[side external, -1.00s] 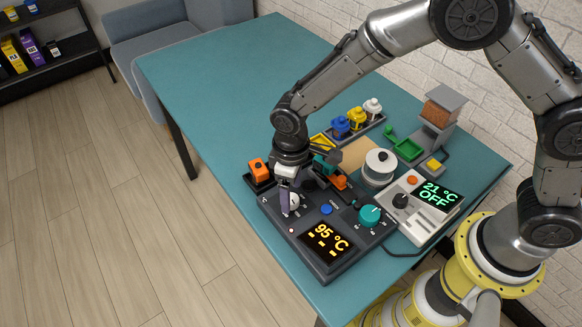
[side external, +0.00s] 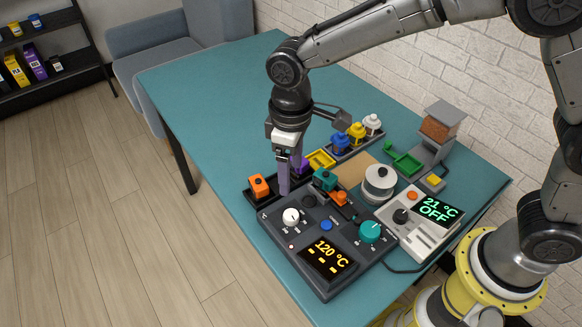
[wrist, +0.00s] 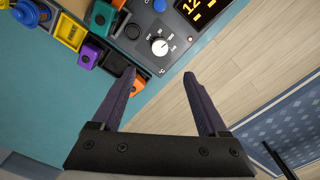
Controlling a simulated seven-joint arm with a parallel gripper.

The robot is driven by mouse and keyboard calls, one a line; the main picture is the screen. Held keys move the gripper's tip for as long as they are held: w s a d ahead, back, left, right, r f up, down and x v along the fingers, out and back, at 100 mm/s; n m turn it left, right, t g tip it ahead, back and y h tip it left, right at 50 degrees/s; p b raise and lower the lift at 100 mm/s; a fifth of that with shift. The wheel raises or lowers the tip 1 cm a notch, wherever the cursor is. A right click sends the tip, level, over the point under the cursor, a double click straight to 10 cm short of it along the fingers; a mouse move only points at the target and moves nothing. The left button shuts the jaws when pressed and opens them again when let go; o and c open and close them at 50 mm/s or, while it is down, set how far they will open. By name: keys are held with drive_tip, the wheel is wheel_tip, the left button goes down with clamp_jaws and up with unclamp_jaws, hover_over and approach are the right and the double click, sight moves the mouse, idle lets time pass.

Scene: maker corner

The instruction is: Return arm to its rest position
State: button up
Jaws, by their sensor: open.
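My gripper (side external: 291,178) is open and empty, raised above the dark control box (side external: 350,283) near its back left corner. In the wrist view my gripper (wrist: 160,82) shows two spread purple-grey fingers with nothing between them. The white knob (side external: 291,216) on the box is in full view and apart from the fingers; it also shows in the wrist view (wrist: 159,46). The box's display (side external: 327,257) reads 120 °C. My arm is bent above the table.
A tray with an orange block (side external: 259,186) and other coloured blocks stands behind the box. A white pot (side external: 379,183), a light control unit reading 21 °C OFF (side external: 425,233) and a hopper device (side external: 441,120) stand to the right. The teal table (side external: 220,85) is clear at the back left.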

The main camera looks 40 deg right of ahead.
drive_tip(key=s+d+r+m+t+y, duration=0.1)
drive_tip(key=s+d+r+m+t, duration=0.1)
drive_tip(key=d+r, duration=0.55)
drive_tip(key=s+d+r+m+t, duration=0.2)
drive_tip(key=d+r, duration=0.5)
drive_tip(key=r, duration=0.1)
drive_tip(key=s+d+r+m+t, duration=0.2)
drive_tip(key=s+d, duration=0.4)
drive_tip(key=s, duration=0.3)
drive_tip(key=s+d+f+m+h, duration=0.1)
drive_tip(key=s+d+f, duration=0.1)
drive_tip(key=s+f, duration=0.3)
drive_tip(key=s, duration=0.2)
drive_tip(key=shift+s+f, duration=0.2)
drive_tip(key=shift+s, duration=0.1)
